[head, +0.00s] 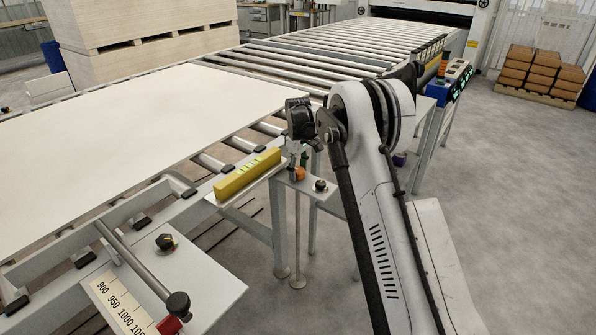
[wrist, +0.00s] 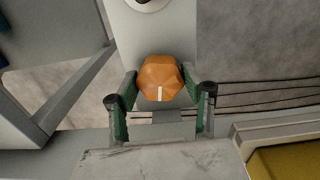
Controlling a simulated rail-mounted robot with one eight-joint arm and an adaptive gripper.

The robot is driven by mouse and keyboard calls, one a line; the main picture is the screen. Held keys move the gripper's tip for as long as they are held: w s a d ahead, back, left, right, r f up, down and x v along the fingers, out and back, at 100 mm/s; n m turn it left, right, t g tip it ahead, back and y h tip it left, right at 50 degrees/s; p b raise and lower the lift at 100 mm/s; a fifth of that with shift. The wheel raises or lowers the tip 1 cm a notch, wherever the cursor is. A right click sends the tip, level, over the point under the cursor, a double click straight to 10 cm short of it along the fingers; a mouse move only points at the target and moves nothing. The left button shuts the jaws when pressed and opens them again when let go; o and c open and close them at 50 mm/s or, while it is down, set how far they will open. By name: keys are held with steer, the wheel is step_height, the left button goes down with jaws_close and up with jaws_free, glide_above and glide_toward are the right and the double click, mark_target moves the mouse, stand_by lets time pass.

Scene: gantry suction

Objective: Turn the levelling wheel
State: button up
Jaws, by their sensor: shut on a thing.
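The levelling wheel (wrist: 160,76) is a faceted orange knob with a short white mark, which points toward the bottom of the wrist view. It also shows small in the head view (head: 299,174), on a grey bracket at the side of the roller table. My gripper (wrist: 159,84) has its two green-padded fingers on either side of the wheel, shut on it. In the head view my gripper (head: 301,158) reaches down to the wheel from above, and its fingertips are too small there to make out.
A yellow spirit level (head: 247,174) lies on the table's edge left of the wheel. A black knob (head: 321,185) sits to its right. A large white board (head: 130,145) covers the rollers. A scale plate (head: 122,308) is at front left. Open floor (head: 530,200) lies right.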

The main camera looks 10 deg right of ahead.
mark_target(298, 170)
steer(key=m, duration=0.4)
steer(key=shift+m, duration=0.3)
steer(key=m, duration=0.4)
steer(key=shift+m, duration=0.3)
steer(key=o, duration=1.2)
steer(key=shift+c, duration=0.2)
steer(key=shift+r, duration=0.15)
step_height(298, 170, up, 12)
